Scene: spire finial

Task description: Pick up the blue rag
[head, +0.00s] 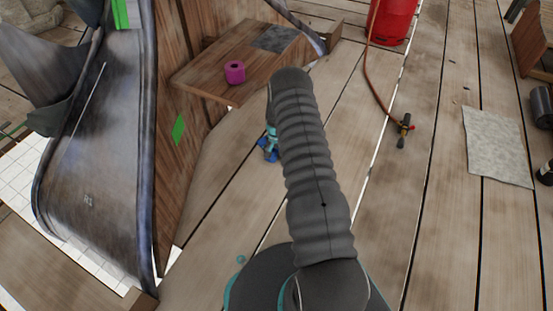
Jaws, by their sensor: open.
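I cannot pick out the blue rag for certain. A small bright blue and teal shape (268,147) shows at the left edge of my arm, low near the plank floor. My arm hides part of it, and I cannot tell whether it is the rag or something else. A flat grey-blue sheet (275,38) lies on the wooden shelf (205,72) at the upper middle. My ribbed grey arm rises through the middle of the view and covers what is behind it. My gripper is not visible.
A magenta roll (235,72) stands on the shelf. A red cylinder (392,18) with a hose to a torch (405,128) is at the upper right. A grey-white sheet (497,146) lies on the planks. A curved metal panel (105,165) stands left. Planks on the right are mostly clear.

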